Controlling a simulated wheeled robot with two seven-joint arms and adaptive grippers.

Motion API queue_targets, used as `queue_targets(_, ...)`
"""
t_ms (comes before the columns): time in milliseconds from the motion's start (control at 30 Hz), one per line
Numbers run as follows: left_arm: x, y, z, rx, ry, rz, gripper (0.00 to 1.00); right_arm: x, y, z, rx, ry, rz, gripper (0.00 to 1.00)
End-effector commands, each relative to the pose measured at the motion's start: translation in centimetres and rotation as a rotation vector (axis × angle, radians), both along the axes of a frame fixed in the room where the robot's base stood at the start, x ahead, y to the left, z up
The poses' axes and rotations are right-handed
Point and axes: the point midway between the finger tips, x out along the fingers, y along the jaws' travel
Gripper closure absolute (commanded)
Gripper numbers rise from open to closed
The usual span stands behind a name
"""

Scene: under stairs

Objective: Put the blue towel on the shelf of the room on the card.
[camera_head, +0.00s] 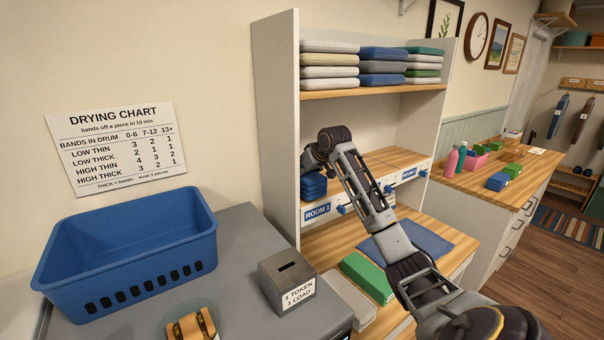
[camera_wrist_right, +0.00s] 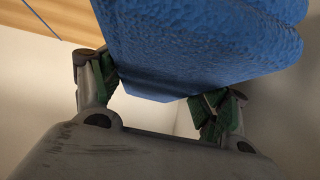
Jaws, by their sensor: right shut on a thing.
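A folded blue towel (camera_head: 313,187) is at the left end of the lower shelf (camera_head: 385,166), just above the "ROOM 1" label (camera_head: 317,212). My right gripper (camera_head: 317,163) is shut on it from above. I cannot tell whether the towel touches the shelf. In the right wrist view the blue towel (camera_wrist_right: 205,45) fills the top, between the green-padded fingers of my right gripper (camera_wrist_right: 155,97). A small white card (camera_head: 537,150) lies on the far counter; its text is too small to read. My left gripper is not in view.
Folded towels (camera_head: 382,66) fill the upper shelf in three stacks. The side panel (camera_head: 280,110) stands close left of the held towel. The lower shelf's middle looks bare. Below are a blue mat (camera_head: 420,240) and a green towel (camera_head: 366,277). A blue basket (camera_head: 130,255) and token box (camera_head: 287,281) stand left.

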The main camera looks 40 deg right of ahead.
Motion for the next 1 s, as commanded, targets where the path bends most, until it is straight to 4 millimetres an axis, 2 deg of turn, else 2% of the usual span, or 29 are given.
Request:
queue_targets(167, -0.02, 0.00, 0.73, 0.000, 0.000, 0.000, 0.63, 0.34, -0.05, -0.50, -0.001, -0.002, -0.001, 0.68)
queue_targets(667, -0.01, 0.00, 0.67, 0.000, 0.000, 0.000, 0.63, 0.40, -0.06, -1.00, -0.001, -0.002, -0.001, 0.68)
queue_targets(700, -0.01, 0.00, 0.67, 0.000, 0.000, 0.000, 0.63, 0.40, -0.05, -1.03, -0.001, -0.001, -0.001, 0.20)
queue_targets(733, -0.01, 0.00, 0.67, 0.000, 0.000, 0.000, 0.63, 0.40, -0.05, -1.03, -0.001, -0.001, -0.001, 0.16)
queue_targets(1000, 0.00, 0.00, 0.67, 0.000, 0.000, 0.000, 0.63, 0.40, -0.05, -1.01, -0.001, -0.001, -0.001, 0.16)
